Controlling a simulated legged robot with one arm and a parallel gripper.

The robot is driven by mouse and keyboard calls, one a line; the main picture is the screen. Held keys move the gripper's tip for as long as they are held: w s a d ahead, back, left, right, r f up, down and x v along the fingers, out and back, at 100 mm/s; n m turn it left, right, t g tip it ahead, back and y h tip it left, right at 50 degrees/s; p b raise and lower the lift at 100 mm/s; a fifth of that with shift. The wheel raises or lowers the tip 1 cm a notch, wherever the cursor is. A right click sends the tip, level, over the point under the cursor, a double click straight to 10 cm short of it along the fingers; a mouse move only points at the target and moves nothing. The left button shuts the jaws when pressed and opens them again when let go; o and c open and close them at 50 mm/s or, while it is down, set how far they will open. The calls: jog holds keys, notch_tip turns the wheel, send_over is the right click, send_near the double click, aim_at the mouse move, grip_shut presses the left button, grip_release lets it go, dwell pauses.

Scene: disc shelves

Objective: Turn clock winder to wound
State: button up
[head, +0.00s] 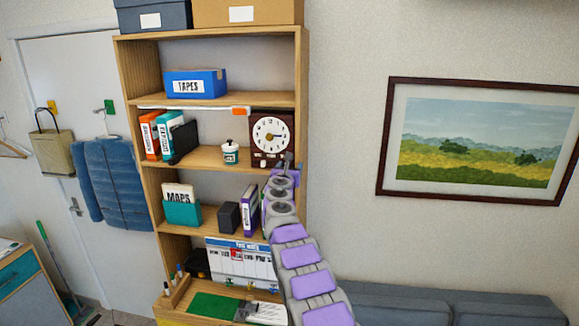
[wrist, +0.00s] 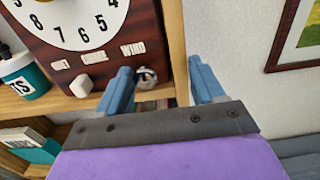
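The clock (head: 271,137) is a dark red-brown box with a white dial on the shelf unit's middle shelf. In the wrist view its lower front (wrist: 105,50) shows small labels; the right one reads WIND and the others are hard to read. A round grey-white knob, the winder (wrist: 147,76), sits below WIND. A white block-like knob (wrist: 82,86) is further left. My gripper (wrist: 162,75) is open, its blue fingers apart at the clock's lower right. The winder shows between them, closer to the left finger; contact cannot be told. In the head view my gripper (head: 288,164) is small at that corner.
A white and teal jar (head: 230,155) stands left of the clock. The shelf unit's right upright (wrist: 175,45) is close to my fingers. A framed picture (head: 480,138) hangs on the wall at right. Binders, boxes and a MAPS holder (head: 182,212) fill other shelves.

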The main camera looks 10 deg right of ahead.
jog(key=shift+w+a+f, duration=0.2)
jog(key=shift+a, duration=0.45)
jog(key=shift+w+a+f, duration=0.15)
jog(key=shift+w+a, duration=0.05)
jog(key=shift+a, duration=0.65)
jog(key=shift+c, duration=0.7)
jog(key=shift+d+r, duration=0.2)
jog(key=shift+r, duration=0.05)
jog(key=shift+c, duration=0.7)
jog(key=shift+s+d, duration=0.15)
jog(key=shift+d, duration=0.55)
jog(key=c, duration=0.3)
jog(key=shift+d, duration=0.1)
jog(key=shift+c, duration=1.5)
jog(key=shift+a+f, duration=0.15)
jog(key=shift+a, duration=0.4)
grip_shut()
jog(key=shift+d, duration=0.2)
